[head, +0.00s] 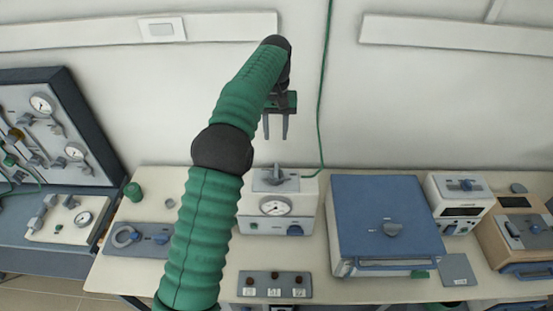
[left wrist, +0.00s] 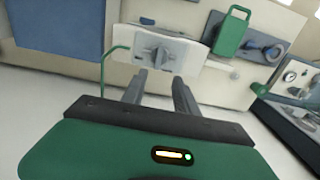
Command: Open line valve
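A cream box with a round gauge (head: 275,207) stands on the bench, and a grey valve handle (head: 274,176) sits on a grey plate on its top. A thin green line (head: 321,120) runs down the wall to the box's top. My left gripper (head: 276,136) hangs above and behind the handle, fingers pointing down, apart and empty. In the left wrist view the handle (left wrist: 160,53) lies beyond the spread fingertips of the left gripper (left wrist: 160,88), not touched. The handle's exact angle is hard to read. My right gripper is not in view.
A blue-topped furnace (head: 375,205) stands right of the box. A grey plate with a ring and blue knob (head: 138,239) and a green cup (head: 133,191) are at left. A button panel (head: 275,285) lies in front. The air around the gripper is free.

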